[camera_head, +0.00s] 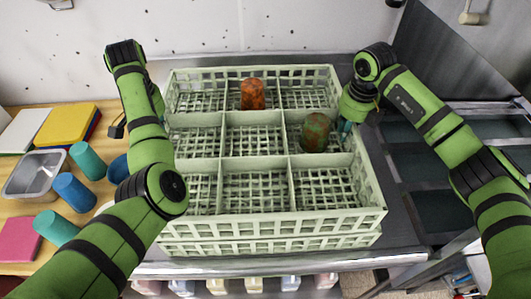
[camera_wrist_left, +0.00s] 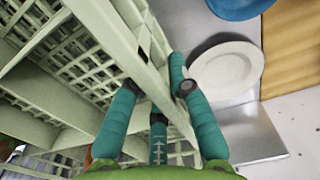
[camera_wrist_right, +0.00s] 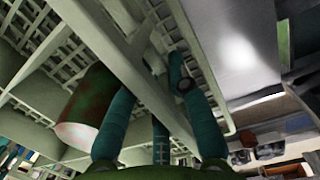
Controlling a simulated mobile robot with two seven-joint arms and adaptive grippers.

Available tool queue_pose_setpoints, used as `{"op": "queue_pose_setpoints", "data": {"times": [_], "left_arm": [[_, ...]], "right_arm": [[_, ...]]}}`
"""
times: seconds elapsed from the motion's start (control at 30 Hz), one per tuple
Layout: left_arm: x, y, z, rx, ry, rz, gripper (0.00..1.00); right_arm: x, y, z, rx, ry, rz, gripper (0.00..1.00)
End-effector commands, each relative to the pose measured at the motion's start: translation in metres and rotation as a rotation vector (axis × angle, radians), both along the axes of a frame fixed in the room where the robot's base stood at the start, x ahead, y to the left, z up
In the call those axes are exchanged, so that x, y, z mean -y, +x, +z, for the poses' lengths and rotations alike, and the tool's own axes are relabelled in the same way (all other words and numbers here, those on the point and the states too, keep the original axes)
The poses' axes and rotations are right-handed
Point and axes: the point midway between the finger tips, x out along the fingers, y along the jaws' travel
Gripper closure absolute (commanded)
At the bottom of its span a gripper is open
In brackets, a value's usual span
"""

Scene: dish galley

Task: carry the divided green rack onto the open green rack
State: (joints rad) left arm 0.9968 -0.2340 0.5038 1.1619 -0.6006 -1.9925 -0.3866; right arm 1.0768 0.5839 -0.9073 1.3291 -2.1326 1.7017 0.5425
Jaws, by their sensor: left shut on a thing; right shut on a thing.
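The divided green rack (camera_head: 270,226) is a pale green crate with several compartments. My right gripper (camera_head: 346,128) is shut on its right side wall. In the right wrist view my right gripper's fingers (camera_wrist_right: 156,86) straddle that wall. My left gripper (camera_wrist_left: 158,86) is shut on the opposite wall in the left wrist view; my arm hides its fingers in the head view. The open green rack (camera_head: 270,246) shows as a strip directly beneath the divided rack, roughly in line with it. I cannot tell whether the two touch.
An orange cup (camera_head: 252,94) and a green-brown cup (camera_head: 315,132) stand in the divided rack. On the left wooden top are several blue and teal cups, a metal pan (camera_head: 36,175) and a pink block (camera_head: 19,240). A white plate (camera_wrist_left: 225,70) lies near my left gripper.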

Motion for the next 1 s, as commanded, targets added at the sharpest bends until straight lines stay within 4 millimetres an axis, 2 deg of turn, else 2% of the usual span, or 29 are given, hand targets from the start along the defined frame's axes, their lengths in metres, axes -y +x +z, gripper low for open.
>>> {"op": "queue_pose_setpoints", "data": {"times": [0.17, 0.2, 0.23, 0.57, 0.67, 0.77, 1.0], "left_arm": [[0.000, 0.001, -0.008, 0.006, 0.002, 0.001, 1.00], [0.000, 0.000, -0.009, 0.001, 0.001, 0.000, 0.69], [0.000, 0.000, -0.008, 0.000, 0.000, 0.000, 0.57], [0.000, 0.000, -0.007, 0.001, 0.000, 0.000, 0.57], [0.000, 0.001, -0.001, 0.004, 0.000, 0.001, 0.57], [0.002, 0.001, 0.012, 0.007, -0.003, 0.000, 0.57], [0.002, 0.001, 0.062, 0.008, -0.004, -0.001, 0.57]], "right_arm": [[0.000, 0.001, -0.007, 0.007, 0.002, 0.000, 1.00], [0.000, 0.000, -0.008, 0.001, 0.000, 0.000, 0.69], [0.000, 0.000, -0.008, 0.001, 0.000, 0.000, 0.57], [0.000, 0.000, -0.008, 0.000, 0.000, 0.000, 0.57], [0.000, 0.000, -0.008, 0.000, 0.000, 0.000, 0.57], [0.000, 0.000, -0.008, 0.000, 0.000, 0.000, 0.57], [0.000, 0.000, -0.008, 0.000, 0.000, 0.000, 0.57]]}}
